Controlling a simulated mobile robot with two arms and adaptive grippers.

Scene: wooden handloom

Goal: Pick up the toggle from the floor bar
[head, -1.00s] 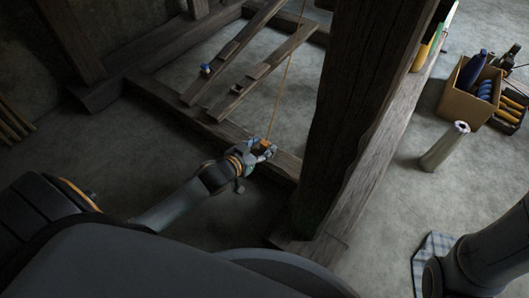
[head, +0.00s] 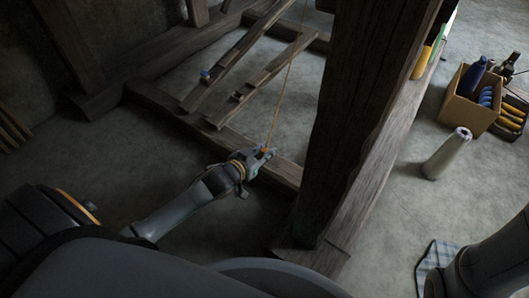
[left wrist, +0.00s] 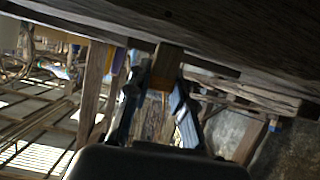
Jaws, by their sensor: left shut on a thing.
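The toggle (left wrist: 165,66) is a small wooden piece, orange-brown, between my left fingers in the left wrist view. In the head view only a small orange bit of it shows at the fingertips, at the lower end of a thin tan cord. My left gripper (head: 263,153) is shut on it, close over the floor bar (head: 283,168). I cannot tell whether the toggle still touches the bar. My right arm shows at the lower right of the head view, but its gripper is out of view.
A thick dark post (head: 345,130) stands just right of my left gripper. At right are a grey cylinder (head: 446,155) and a cardboard box (head: 463,105) of bottles.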

